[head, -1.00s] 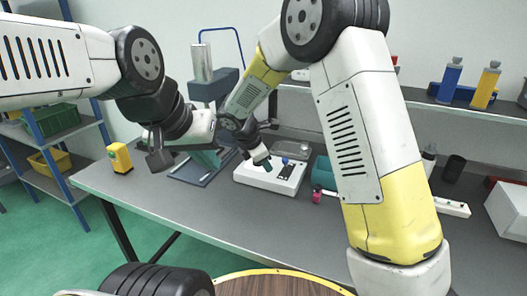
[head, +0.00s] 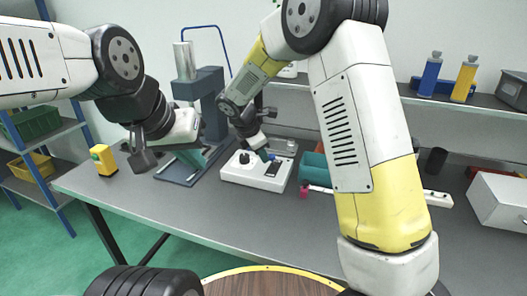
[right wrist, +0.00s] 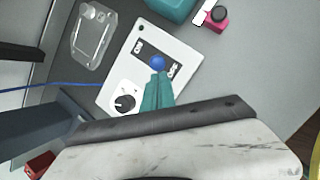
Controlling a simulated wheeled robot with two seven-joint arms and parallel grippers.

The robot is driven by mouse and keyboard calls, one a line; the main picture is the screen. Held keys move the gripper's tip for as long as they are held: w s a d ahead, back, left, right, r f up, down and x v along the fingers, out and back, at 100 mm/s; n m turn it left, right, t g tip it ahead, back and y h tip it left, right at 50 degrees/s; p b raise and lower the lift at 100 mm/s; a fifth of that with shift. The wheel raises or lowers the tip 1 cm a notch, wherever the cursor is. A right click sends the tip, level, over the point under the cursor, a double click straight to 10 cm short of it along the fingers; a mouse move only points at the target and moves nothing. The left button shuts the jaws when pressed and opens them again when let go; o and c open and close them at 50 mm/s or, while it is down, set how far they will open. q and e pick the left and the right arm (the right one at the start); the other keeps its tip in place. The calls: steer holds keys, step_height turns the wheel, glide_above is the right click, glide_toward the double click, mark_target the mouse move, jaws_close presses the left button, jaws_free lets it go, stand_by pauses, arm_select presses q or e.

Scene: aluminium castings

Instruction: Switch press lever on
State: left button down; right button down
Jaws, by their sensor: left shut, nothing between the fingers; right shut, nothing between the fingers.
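The white control box (head: 240,178) stands on the bench. In the right wrist view the box (right wrist: 178,52) has a black lever slot with a white label at each end and a lever with a blue ball knob (right wrist: 157,62) around its middle. A black dial (right wrist: 125,102) sits beside the slot. My right gripper (right wrist: 158,80) is shut and empty, its teal fingertips right beside the knob; contact is unclear. In the head view the right gripper (head: 265,155) is over the box. My left gripper (head: 142,160) is shut and empty, left of the box.
A clear tray (right wrist: 93,35), a teal bin (head: 313,168) and a small pink-and-black item (right wrist: 216,17) are near the box. A yellow device (head: 103,160) stands at the bench's left end.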

steer(key=shift+w+r, duration=0.1)
steer(key=shift+w, duration=0.1)
steer(key=w+g, duration=0.1)
steer(key=w+g+y, duration=0.1)
steer(key=w+d+r+g, duration=0.1)
steer(key=g, duration=0.1)
steer(key=shift+w+d+r, duration=0.1)
steer(key=shift+w+d, duration=0.1)
steer(key=shift+w, duration=0.25)
steer(key=shift+w+d+r, duration=0.1)
steer(key=shift+w+d, duration=0.05)
steer(key=shift+w, duration=0.3)
steer(key=shift+s, duration=0.1)
steer(key=shift+r, duration=0.15)
steer(key=shift+r, duration=0.7)
steer(key=shift+a, duration=0.1)
steer(key=v, duration=0.7)
steer(key=shift+r, duration=0.45)
